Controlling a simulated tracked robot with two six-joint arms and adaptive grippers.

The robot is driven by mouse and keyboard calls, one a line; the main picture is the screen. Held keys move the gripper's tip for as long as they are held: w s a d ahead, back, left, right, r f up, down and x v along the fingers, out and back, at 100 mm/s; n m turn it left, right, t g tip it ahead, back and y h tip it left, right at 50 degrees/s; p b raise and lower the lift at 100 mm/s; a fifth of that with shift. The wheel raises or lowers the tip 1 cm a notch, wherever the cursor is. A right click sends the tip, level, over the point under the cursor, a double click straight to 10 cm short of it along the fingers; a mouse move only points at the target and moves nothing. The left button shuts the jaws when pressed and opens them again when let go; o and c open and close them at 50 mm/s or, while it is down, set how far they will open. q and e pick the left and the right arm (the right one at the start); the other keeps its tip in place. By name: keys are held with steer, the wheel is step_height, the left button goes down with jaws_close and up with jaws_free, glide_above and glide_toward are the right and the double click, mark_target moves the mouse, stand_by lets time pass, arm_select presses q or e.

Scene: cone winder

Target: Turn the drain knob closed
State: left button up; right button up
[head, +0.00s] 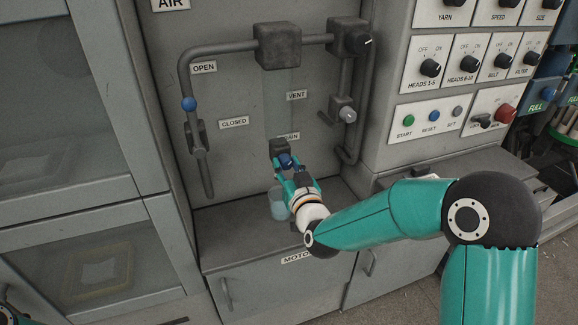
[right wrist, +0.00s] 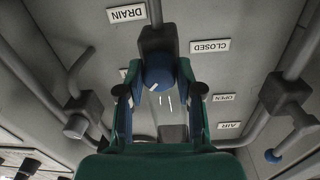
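The drain knob (head: 286,160) is a round blue knob on a dark valve block below the DRAIN label, low on the grey panel. In the right wrist view the knob (right wrist: 160,76) shows a white pointer mark toward the lower left of that upside-down picture. My right gripper (head: 288,168) is at the knob, with one finger on each side. In the right wrist view the fingertips (right wrist: 160,72) lie close against its sides and appear shut on it. My left gripper is not in view; only a small piece of my left arm shows at the lower left corner.
A clear jar (head: 278,207) stands on the ledge under the valve, close beside my right gripper. Pipes with a blue-ended lever (head: 189,104) run at the left, and a vent knob (head: 347,115) is at the right. A switch panel (head: 435,117) is farther right.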

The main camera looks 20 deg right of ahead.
steer(key=c, duration=0.5)
steer(key=shift+d, duration=0.15)
jaws_close()
